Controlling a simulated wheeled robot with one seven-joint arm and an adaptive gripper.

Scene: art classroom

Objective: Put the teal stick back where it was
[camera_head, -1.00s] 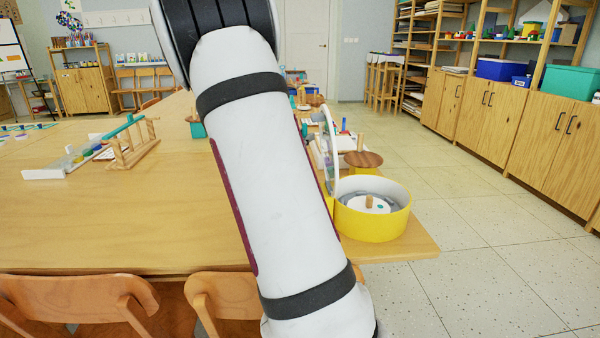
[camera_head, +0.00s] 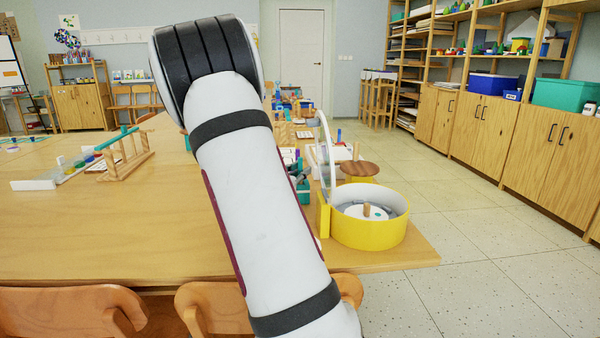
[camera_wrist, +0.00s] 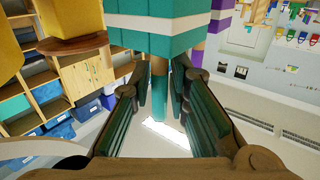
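In the wrist view, which looks upside down, a teal block with a white stripe (camera_wrist: 172,24) fills the top centre. A teal stick (camera_wrist: 159,82) extends from it between my gripper's fingers (camera_wrist: 165,100). The fingers stand apart, with gaps beside the stick; I see no clear grip. Another teal bar (camera_head: 116,138) lies across a wooden rack (camera_head: 126,160) on the left.
A purple-striped object (camera_wrist: 219,20) is beside the teal block. The table's left part (camera_head: 90,225) is largely clear. Chairs (camera_head: 70,312) line the front.

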